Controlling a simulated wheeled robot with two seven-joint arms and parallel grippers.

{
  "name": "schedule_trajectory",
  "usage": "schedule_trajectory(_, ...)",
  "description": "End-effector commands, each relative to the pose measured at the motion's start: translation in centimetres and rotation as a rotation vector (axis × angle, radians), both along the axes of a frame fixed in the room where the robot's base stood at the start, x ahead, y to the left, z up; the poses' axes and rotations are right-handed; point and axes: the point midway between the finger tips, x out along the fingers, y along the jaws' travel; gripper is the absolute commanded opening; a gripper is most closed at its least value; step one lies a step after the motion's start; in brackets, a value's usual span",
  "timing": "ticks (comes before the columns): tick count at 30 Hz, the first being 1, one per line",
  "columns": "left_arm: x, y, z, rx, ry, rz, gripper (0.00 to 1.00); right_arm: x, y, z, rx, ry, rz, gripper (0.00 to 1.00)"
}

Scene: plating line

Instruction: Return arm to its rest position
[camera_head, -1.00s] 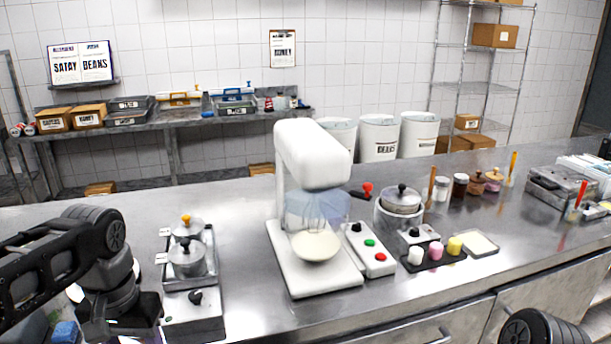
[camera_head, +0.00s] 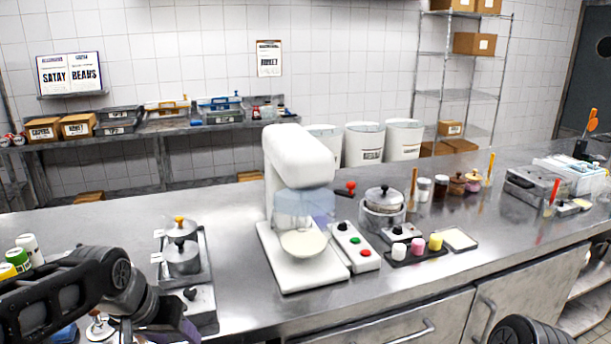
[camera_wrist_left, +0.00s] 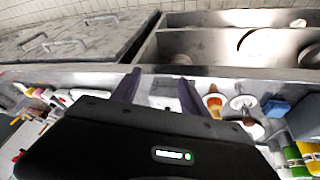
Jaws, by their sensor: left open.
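My left arm (camera_head: 75,283) comes in from the lower left of the head view, low at the counter's front edge. My left gripper (camera_head: 178,331) is partly cut off by the bottom edge. In the left wrist view, its two purple fingers (camera_wrist_left: 158,92) stand apart with nothing between them. A black arm link of mine (camera_head: 530,331) shows at the bottom right of the head view. My right gripper is out of view.
On the steel counter (camera_head: 110,220) stand a pot burner (camera_head: 202,305) close to my left gripper, a white mixer (camera_head: 300,160), a button box (camera_head: 355,246) and a lidded pot (camera_head: 384,200). Jars (camera_head: 30,248) stand at the left. The front middle is clear.

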Motion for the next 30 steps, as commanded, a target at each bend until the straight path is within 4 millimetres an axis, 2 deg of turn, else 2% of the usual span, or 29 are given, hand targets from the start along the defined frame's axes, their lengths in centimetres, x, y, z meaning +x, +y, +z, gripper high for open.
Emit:
schedule_trajectory(5, 3.4, -4.3, -6.5, -0.082, -0.081, -0.027, 0.52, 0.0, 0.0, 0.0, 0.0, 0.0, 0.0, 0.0)
schedule_trajectory(8, 3.9, -7.6, -13.4, -0.146, -0.101, -0.023, 0.52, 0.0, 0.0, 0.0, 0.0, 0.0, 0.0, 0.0)
schedule_trajectory(9, 3.4, -8.9, -16.5, -0.17, -0.097, -0.012, 0.52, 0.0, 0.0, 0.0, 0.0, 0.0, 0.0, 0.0)
schedule_trajectory(11, 2.0, -10.5, -21.0, -0.197, -0.081, 0.007, 0.52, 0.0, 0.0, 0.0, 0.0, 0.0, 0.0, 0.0)
schedule_trajectory(12, 0.6, -11.4, -23.8, -0.212, -0.062, 0.021, 0.52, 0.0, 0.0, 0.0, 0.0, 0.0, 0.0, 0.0)
schedule_trajectory(14, -2.1, -12.6, -27.7, -0.226, -0.022, 0.044, 0.52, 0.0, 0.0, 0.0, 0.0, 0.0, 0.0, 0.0)
schedule_trajectory(15, -4.2, -13.3, -30.1, -0.233, 0.013, 0.057, 0.52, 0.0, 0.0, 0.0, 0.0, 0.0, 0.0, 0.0)
schedule_trajectory(18, -9.8, -14.7, -34.7, -0.244, 0.12, 0.076, 0.52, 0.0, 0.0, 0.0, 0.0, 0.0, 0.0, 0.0)
schedule_trajectory(21, -14.7, -15.8, -37.5, -0.251, 0.233, 0.076, 0.52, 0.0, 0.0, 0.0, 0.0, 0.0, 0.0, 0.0)
schedule_trajectory(24, -18.2, -16.5, -39.1, -0.257, 0.316, 0.07, 0.52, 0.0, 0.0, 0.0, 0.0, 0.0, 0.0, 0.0)
schedule_trajectory(27, -19.8, -16.9, -39.9, -0.261, 0.356, 0.067, 0.52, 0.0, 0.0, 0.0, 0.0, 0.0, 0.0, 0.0)
schedule_trajectory(30, -20.2, -16.9, -40.1, -0.262, 0.367, 0.07, 0.52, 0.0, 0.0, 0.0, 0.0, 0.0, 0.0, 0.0)
